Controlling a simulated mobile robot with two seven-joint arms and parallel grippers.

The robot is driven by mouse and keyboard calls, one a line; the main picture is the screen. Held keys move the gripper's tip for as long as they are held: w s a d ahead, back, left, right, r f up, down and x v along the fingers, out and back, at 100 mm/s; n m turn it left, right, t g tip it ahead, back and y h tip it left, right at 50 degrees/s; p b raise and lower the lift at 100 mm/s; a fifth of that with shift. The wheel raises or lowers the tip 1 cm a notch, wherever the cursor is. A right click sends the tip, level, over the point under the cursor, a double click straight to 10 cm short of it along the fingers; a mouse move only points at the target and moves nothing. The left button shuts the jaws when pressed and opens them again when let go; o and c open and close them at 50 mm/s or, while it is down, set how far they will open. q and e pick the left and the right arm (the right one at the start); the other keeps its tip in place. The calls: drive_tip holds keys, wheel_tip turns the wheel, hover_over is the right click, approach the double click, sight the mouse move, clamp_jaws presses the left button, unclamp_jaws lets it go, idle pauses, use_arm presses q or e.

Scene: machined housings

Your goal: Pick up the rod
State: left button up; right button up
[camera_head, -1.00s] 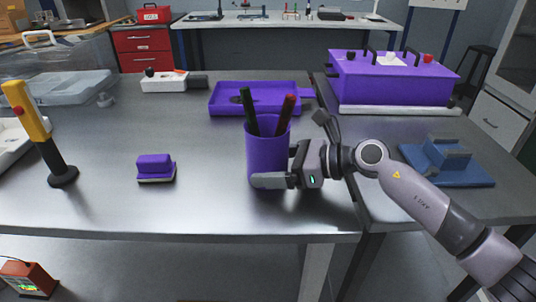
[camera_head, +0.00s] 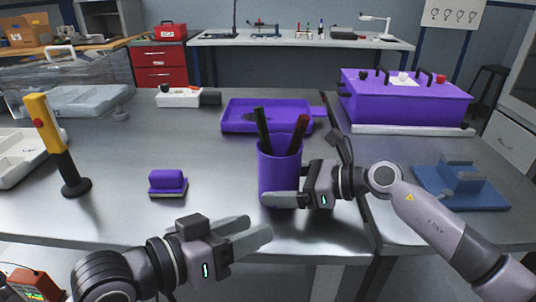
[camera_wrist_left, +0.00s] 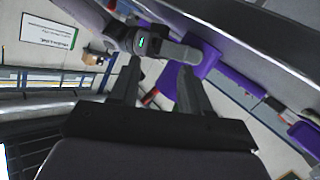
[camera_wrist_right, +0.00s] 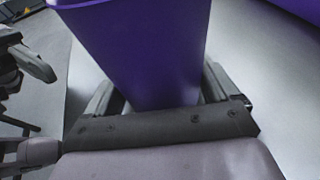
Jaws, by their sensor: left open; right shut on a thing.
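A purple cup (camera_head: 280,172) stands upright on the steel table. Two rod-like pieces lean in it: a dark green one (camera_head: 263,130) at left and one with a red upper part (camera_head: 299,132) at right. Their lower ends are hidden inside the cup. My right gripper (camera_head: 278,193) is shut on the cup from the right; the cup's wall (camera_wrist_right: 140,45) fills the space between its fingers in the right wrist view. My left gripper (camera_head: 258,229) is open and empty, at the table's front edge, left of and nearer than the cup. The cup also shows in the left wrist view (camera_wrist_left: 205,60).
A purple tray (camera_head: 235,117) lies behind the cup. A purple block (camera_head: 168,182) and a yellow-black upright tool (camera_head: 58,150) stand left. A large purple box (camera_head: 400,100) and a blue fixture (camera_head: 462,190) are right. The table between block and cup is clear.

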sight(260, 132)
use_arm(q)
drive_tip(key=w+a+r+n+t+y, duration=0.1)
drive_tip(key=w+a+r+t, duration=0.35)
drive_tip(key=w+r, duration=0.25)
drive_tip(key=x, duration=0.6)
drive_tip(key=shift+w+a+r, duration=0.1)
drive_tip(key=shift+w+r, duration=0.05)
drive_tip(key=shift+r, duration=0.05)
drive_tip(key=shift+x, duration=2.65)
drive_tip(key=shift+r, duration=0.2)
clamp_jaws()
